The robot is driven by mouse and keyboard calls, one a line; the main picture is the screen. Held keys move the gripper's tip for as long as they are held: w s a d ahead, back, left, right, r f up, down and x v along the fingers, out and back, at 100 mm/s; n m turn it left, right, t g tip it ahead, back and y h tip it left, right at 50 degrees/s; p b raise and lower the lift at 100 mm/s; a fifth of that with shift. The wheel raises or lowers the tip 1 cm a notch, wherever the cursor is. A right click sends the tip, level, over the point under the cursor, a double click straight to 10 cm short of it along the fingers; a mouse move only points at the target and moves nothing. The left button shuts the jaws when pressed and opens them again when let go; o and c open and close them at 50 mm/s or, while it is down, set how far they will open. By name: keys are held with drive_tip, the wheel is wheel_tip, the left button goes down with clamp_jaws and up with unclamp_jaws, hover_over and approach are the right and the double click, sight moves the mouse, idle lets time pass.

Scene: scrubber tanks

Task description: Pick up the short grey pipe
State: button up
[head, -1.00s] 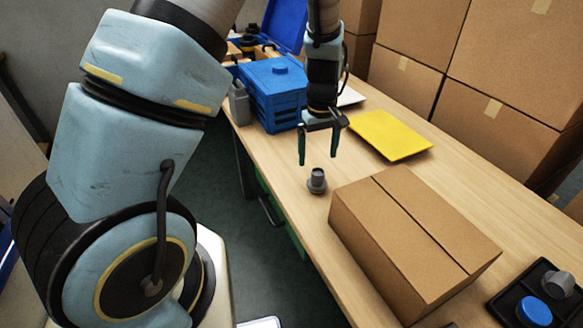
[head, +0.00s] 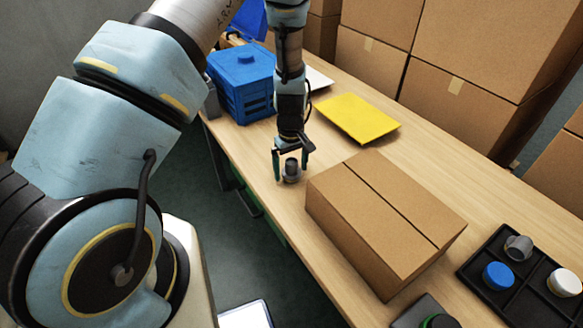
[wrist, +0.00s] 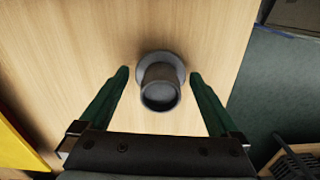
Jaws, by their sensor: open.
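The short grey pipe (head: 291,168) stands upright on the wooden table, with a wider flange at its base. It also shows in the wrist view (wrist: 160,86), where I look down onto its open top. My gripper (head: 291,162) is lowered over it, with the green fingers on either side of the pipe. In the wrist view my gripper (wrist: 158,82) is open, with a gap visible between each fingertip and the pipe. The tips reach about level with the flange in that view.
A closed cardboard box (head: 385,220) stands close to the right of the pipe. A yellow tray (head: 357,118) and a blue crate (head: 242,85) lie farther back. A black divided tray (head: 530,275) with several round parts is at the lower right. The table's left edge is near the pipe.

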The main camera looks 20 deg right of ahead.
drive_tip(key=shift+f, duration=0.45)
drive_tip(key=c, duration=1.2)
drive_tip(key=shift+c, duration=0.2)
drive_tip(key=shift+r, duration=0.15)
